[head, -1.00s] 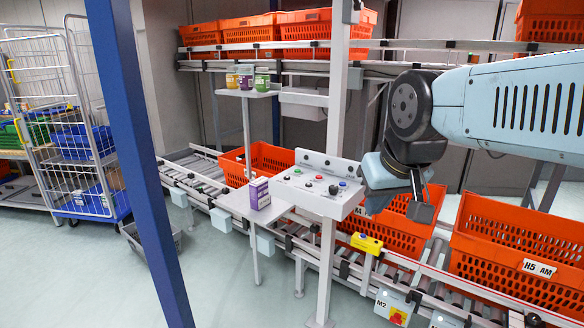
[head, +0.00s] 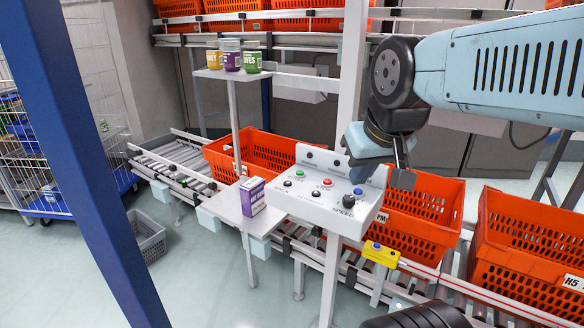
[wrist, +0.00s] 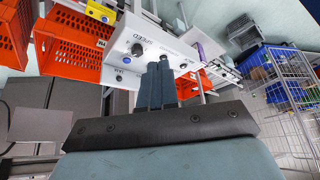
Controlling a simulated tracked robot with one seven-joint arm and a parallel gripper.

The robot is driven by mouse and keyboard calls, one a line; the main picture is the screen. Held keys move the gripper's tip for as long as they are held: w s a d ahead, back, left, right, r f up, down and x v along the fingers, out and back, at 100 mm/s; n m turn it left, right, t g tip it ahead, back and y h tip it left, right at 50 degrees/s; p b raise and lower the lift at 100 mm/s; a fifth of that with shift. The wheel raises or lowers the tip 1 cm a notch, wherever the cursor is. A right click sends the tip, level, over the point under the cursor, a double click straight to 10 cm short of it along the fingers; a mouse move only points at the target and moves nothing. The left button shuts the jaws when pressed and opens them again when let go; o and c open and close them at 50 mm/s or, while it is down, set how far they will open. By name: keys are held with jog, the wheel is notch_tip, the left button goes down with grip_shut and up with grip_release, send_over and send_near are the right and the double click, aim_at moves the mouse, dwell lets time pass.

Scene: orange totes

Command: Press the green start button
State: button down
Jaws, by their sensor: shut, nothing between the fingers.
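The green button (head: 302,190) sits at the left of the back row on a light grey control panel (head: 318,208). A red button (head: 327,182) and a blue button (head: 358,190) are in the same row to its right. Black buttons and a large black speed knob (head: 348,201) are in front. My gripper (head: 402,180) is shut and empty, just off the panel's right end in the head view, away from the green button. In the wrist view the shut fingers (wrist: 158,84) cover part of the panel (wrist: 150,35); I cannot make out the green button there.
A purple box (head: 252,196) stands on a small shelf left of the panel. Several jars (head: 231,56) stand on a higher shelf. Orange totes (head: 412,215) line the conveyor behind and below. A blue post (head: 95,160) crosses the left foreground.

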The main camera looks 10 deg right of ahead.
jog(key=shift+w, duration=0.1)
jog(key=n+t+h, duration=0.2)
jog(key=h, duration=0.3)
send_over(298, 174)
notch_tip(298, 174, down, 7)
jog(key=shift+w, duration=0.1)
jog(key=shift+f, duration=4.4)
jog(key=shift+f, duration=0.15)
jog(key=shift+f, duration=0.2)
